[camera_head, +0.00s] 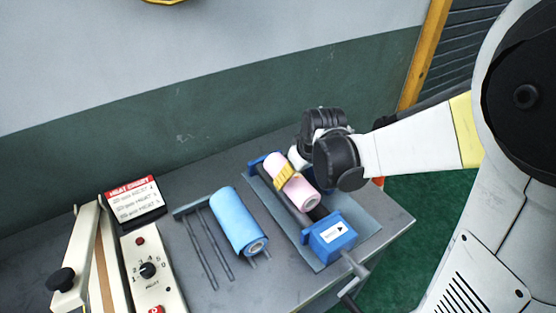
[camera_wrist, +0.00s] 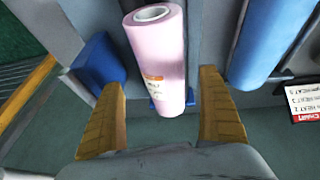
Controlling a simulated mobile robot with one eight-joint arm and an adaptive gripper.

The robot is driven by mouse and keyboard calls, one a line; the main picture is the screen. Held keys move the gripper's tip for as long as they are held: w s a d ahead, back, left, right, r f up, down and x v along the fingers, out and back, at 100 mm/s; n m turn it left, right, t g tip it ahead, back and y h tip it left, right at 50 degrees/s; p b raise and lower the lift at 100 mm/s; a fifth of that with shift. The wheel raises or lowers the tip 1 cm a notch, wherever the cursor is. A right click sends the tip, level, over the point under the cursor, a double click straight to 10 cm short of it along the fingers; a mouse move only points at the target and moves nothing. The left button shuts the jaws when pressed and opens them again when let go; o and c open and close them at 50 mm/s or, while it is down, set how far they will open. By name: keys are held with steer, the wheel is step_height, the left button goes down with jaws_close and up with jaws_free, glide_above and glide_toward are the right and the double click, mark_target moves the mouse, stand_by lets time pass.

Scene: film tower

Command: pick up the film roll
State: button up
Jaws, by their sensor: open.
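The pink film roll (camera_head: 294,187) lies in a holder with a blue end block (camera_head: 332,239) near the table's right side. It shows in the wrist view (camera_wrist: 158,48) with an orange and white label. My gripper (camera_head: 287,176) is open and reaches down over the roll. In the wrist view its yellow fingers (camera_wrist: 160,82) stand on either side of the roll's lower end, with a gap to each side. In the head view a yellow finger hides part of the roll.
A blue roll (camera_head: 238,222) lies on a grey rod rack (camera_head: 187,209) just left of the holder. A sealer with a dial (camera_head: 148,270) and a heat chart (camera_head: 135,201) stand further left. The grey table (camera_head: 399,222) ends close to the right of the holder.

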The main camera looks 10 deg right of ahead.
steer(key=b+x, duration=0.1)
steer(key=x, duration=0.1)
steer(key=b+x, duration=0.1)
steer(key=x, duration=0.1)
steer(key=b+x, duration=0.1)
steer(key=x, duration=0.1)
steer(key=shift+w+a+f, duration=0.15)
steer(key=shift+w+a, duration=0.2)
steer(key=shift+a, duration=0.05)
steer(key=c, duration=1.5)
